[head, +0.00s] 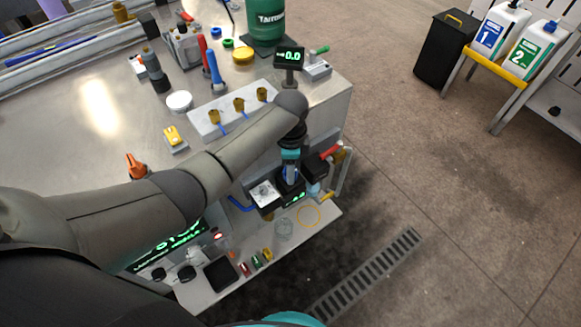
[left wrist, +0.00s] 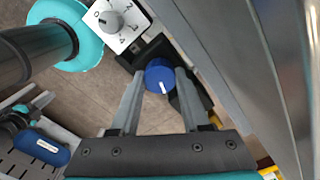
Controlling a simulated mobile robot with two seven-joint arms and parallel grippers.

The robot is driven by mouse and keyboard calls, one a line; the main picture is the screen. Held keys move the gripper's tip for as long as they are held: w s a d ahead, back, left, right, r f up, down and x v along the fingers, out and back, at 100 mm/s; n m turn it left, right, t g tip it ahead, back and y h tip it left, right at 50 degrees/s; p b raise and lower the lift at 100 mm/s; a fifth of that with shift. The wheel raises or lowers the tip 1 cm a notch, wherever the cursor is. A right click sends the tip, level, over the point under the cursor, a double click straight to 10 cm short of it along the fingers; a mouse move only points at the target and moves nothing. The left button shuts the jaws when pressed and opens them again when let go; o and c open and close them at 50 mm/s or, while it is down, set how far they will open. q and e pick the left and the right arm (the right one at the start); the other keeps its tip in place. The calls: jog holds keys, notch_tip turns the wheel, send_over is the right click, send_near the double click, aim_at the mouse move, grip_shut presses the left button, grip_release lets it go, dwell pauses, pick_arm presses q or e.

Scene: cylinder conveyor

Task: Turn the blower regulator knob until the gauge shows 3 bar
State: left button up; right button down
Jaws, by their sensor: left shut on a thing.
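The blue regulator knob (left wrist: 160,76) with a white mark sits between the two fingertips of my left gripper (left wrist: 159,84) in the left wrist view. The fingers are shut on its sides. My right gripper is not in view.
A red-handled valve (head: 328,152) stands just right of the regulator. The metal bench (head: 100,140) is behind. Open floor (head: 430,190) with a drain grate (head: 370,272) lies right.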

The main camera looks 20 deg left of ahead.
pick_arm(q)
grip_shut()
